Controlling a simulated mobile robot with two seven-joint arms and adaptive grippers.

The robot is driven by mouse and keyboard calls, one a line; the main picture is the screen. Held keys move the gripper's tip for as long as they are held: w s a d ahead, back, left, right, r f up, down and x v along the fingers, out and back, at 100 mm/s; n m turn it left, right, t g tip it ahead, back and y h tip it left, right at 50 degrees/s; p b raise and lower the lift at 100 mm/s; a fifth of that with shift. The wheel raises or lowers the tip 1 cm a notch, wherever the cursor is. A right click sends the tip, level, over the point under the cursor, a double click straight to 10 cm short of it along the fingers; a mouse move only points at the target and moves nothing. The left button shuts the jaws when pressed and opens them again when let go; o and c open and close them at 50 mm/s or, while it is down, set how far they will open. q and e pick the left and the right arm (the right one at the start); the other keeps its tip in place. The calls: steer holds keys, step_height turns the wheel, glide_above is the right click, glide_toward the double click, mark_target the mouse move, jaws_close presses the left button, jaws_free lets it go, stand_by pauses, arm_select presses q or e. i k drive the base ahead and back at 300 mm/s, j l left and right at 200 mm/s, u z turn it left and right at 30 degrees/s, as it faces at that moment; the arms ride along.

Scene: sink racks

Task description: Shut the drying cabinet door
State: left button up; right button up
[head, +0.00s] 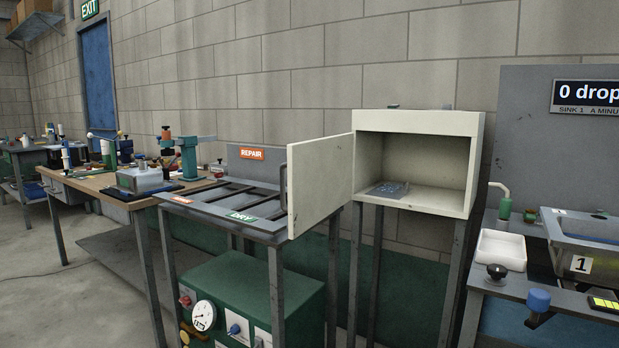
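The drying cabinet (468,166) is a cream box on dark metal legs, right of the middle in the head view. Its door (321,181) stands wide open, swung out to the left from the cabinet's left edge. A dark upright handle (283,188) is on the door's free edge. Inside, a grey flat plate (388,189) lies on the cabinet floor. Neither of my grippers is in view.
A rack table with a REPAIR sign (252,153) stands left of and partly behind the door, above a green machine with a gauge (204,316). A sink bench with a white tray (502,249) and blue knob (538,299) is at right. A cluttered workbench (103,185) is at left.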

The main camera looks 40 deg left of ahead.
mark_target(320, 170)
steer(key=j, duration=0.75)
steer(key=k+j+z, duration=0.1)
steer(key=j, duration=1.4)
steer(key=j+z, duration=0.1)
steer(key=j, duration=1.05)
steer(key=k+j+u, duration=0.25)
steer(key=u, duration=0.2)
steer(key=i+l, duration=0.2)
